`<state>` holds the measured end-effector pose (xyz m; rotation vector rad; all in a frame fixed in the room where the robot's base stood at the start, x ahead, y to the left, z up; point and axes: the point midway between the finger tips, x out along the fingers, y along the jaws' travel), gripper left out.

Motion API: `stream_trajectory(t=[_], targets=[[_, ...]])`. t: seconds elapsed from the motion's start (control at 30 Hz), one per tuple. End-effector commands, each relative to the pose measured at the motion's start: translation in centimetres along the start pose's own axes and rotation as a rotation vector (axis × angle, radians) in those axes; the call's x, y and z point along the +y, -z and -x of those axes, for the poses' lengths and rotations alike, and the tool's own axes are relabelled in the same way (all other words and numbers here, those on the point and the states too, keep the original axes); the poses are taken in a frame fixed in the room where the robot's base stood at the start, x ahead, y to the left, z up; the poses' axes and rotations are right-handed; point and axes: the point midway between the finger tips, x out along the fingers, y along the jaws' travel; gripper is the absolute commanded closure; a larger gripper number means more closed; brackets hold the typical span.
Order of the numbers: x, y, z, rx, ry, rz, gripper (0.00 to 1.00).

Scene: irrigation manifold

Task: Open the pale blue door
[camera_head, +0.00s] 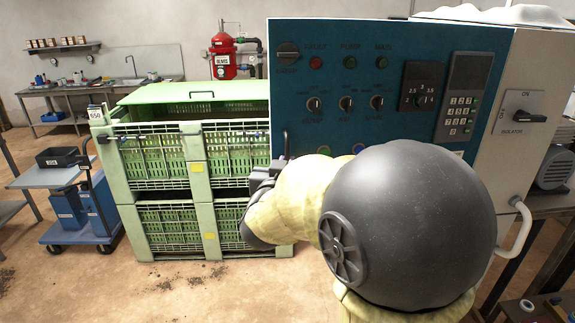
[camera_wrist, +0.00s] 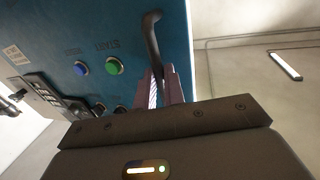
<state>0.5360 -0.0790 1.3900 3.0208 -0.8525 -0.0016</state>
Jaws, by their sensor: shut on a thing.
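The door is the blue front panel (camera_head: 400,60) of a pale cabinet, a stronger blue than pale, with knobs, lamps and a keypad on it. It also shows in the wrist view (camera_wrist: 110,25). A dark bar handle (camera_wrist: 152,35) stands out near the door's edge; its upper end shows in the head view (camera_head: 285,138). My gripper (camera_wrist: 166,88) is shut on the handle, with its fingers on either side of the bar. In the head view my gripper (camera_head: 258,182) is at the panel's lower left edge, partly hidden by my arm. I cannot tell whether the door is ajar.
Green slatted crates (camera_head: 160,165) stand close to the left of the cabinet. A blue trolley (camera_head: 85,215) is farther left. A white side panel with an isolator switch (camera_head: 522,117) and a grey motor (camera_head: 556,168) are at the right. The floor at the front left is clear.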

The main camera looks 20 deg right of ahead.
Motion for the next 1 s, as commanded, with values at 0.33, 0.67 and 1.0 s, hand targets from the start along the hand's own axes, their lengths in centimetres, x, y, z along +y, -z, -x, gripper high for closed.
stream_trajectory(t=[0.33, 0.67, 1.0], targets=[[0.3, 0.1, -0.1, 0.002, -0.008, -0.001, 1.0], [0.2, 0.1, -0.1, 0.001, -0.006, 0.0, 0.67], [0.0, 0.0, 2.0, 0.003, 0.001, -0.002, 0.67]])
